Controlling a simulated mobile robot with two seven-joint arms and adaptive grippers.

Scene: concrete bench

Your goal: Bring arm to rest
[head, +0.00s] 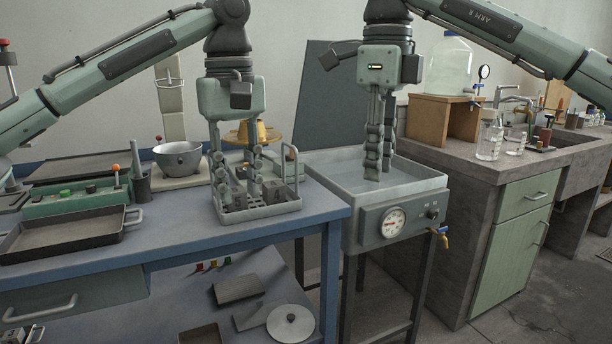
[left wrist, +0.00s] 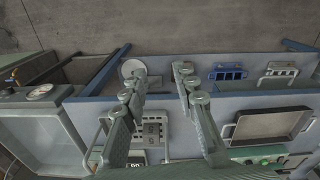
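My left gripper (head: 236,200) points straight down over a grey wire-handled tray (head: 262,214) on the blue bench. Its two fingers stand apart with nothing between them. In the left wrist view the same gripper (left wrist: 158,85) shows spread fingers, with the tray (left wrist: 133,160) below them. Dark blocks with holes sit in the tray, partly hidden by the fingers. My right gripper (head: 379,172) hangs point down over the grey water bath (head: 336,184). Its fingers overlap nearly edge-on, so their gap is unclear. I see nothing held in it.
A dark pan (head: 65,236), a green control box (head: 80,198) and a metal bowl (head: 178,157) stand on the left bench. The bath has a dial (head: 392,222) and a tap. A wooden stand (head: 442,117) with a large glass jar (head: 448,66) stands at right.

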